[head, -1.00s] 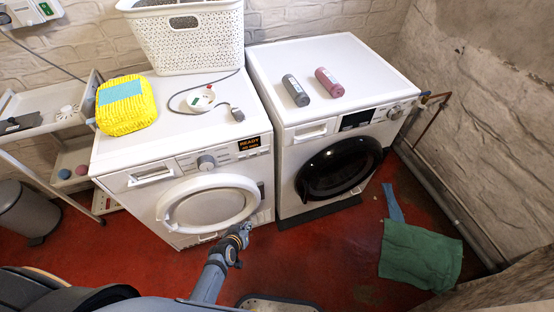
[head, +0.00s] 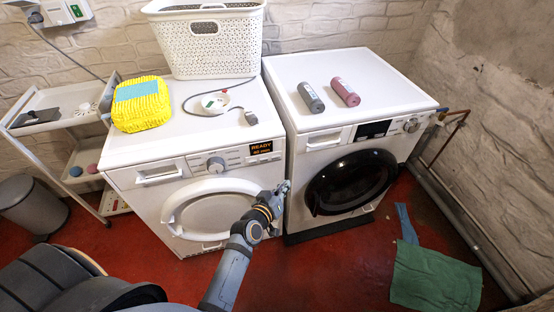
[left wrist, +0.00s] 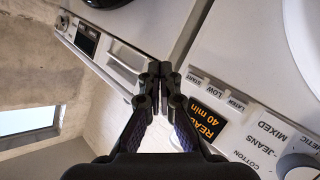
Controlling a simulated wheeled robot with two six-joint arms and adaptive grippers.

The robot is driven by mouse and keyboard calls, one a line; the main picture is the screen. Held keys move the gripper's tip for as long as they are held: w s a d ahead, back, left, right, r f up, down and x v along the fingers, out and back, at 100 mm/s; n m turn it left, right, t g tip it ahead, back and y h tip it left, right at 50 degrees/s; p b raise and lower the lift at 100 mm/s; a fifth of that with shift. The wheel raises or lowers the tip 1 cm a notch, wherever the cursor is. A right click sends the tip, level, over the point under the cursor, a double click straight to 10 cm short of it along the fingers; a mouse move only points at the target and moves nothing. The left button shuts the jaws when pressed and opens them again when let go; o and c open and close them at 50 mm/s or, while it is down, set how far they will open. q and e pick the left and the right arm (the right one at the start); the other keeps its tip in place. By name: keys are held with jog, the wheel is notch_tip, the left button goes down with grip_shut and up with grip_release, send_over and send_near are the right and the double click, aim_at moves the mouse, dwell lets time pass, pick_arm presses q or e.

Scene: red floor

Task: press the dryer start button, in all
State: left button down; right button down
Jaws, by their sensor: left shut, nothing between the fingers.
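The dryer (head: 143,205) is the left white machine in the head view, with a round white door. Its display (head: 261,148) reads READY and 40 min, and also shows in the left wrist view (left wrist: 208,117). Beside that display, the left wrist view shows small buttons labelled START (left wrist: 194,78), LOW and LATER. My left gripper (head: 285,186) is shut and empty, in front of the dryer's right edge and below the panel in the head view. In the left wrist view its fingertips (left wrist: 157,76) appear beside the START label; I see no clear contact. My right gripper is out of view.
A second white machine (head: 300,215) with a dark door stands close on the right, bearing a grey bottle (head: 311,97) and a pink bottle (head: 345,92). A basket (head: 208,45) and yellow pack (head: 141,104) sit on the dryer. A green cloth (head: 435,277) lies on the floor.

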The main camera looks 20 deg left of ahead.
aim_at(276, 158)
pick_arm(q)
jog(key=shift+w+a, duration=0.85)
jog(key=shift+w, duration=0.35)
jog(key=shift+w+a, duration=0.8)
jog(key=shift+w, duration=0.45)
jog(key=shift+w+a, duration=0.85)
jog(key=shift+w, duration=0.35)
jog(key=shift+w, duration=0.1)
jog(key=shift+w+a, duration=0.2)
jog(key=shift+w, duration=0.05)
